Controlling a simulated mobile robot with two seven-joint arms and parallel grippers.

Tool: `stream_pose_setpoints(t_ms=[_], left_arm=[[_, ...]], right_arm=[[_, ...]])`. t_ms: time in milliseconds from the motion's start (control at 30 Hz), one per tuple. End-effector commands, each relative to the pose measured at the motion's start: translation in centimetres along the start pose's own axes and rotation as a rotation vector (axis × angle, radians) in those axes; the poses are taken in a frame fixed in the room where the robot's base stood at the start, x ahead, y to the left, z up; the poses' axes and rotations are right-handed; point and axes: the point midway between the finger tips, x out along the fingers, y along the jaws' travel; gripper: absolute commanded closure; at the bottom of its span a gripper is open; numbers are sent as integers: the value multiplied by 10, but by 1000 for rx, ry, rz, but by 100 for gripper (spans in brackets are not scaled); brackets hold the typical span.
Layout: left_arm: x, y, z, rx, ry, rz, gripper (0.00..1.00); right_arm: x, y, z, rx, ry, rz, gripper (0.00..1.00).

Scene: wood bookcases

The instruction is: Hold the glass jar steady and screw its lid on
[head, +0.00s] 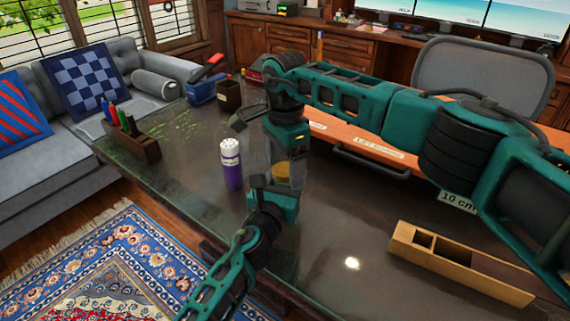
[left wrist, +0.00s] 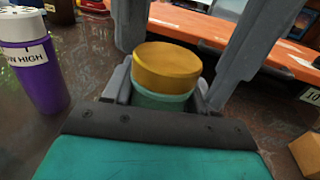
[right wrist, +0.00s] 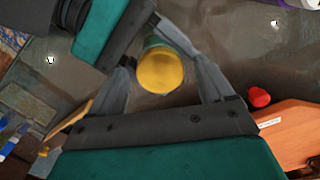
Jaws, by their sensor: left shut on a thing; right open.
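The glass jar (left wrist: 160,100) stands on the dark glossy table (head: 330,245), its greenish body mostly hidden by my left gripper (left wrist: 160,95), which is shut around it. The gold lid (left wrist: 167,66) sits on top of the jar, level as far as I can tell; whether its thread is engaged I cannot tell. It also shows in the head view (head: 282,172). My right gripper (right wrist: 162,60) is open above the jar, pointing down. Its fingers stand on either side of the gold lid (right wrist: 160,71), apart from it in the right wrist view.
A purple bottle with a white cap (head: 232,165) stands left of the jar. A pen holder (head: 135,145) is farther left. A pale wooden box (head: 455,262) lies at the right front. An orange panel with a handle (head: 355,145) is behind. The front middle of the table is clear.

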Motion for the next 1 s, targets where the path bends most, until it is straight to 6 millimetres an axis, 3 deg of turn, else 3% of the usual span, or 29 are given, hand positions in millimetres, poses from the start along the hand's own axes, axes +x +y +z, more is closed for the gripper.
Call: stream_pose_setpoints(t_ms=[300,533,733,1000], left_arm=[[0,0,0,0,0,0,100],[0,0,0,0,0,0,100],[0,0,0,0,0,0,100],[0,0,0,0,0,0,100]], right_arm=[[-39,0,0,1,1,-2,19],[-40,0,0,1,0,0,19],[-40,0,0,1,0,-1,1],[-42,0,0,1,0,-1,0]])
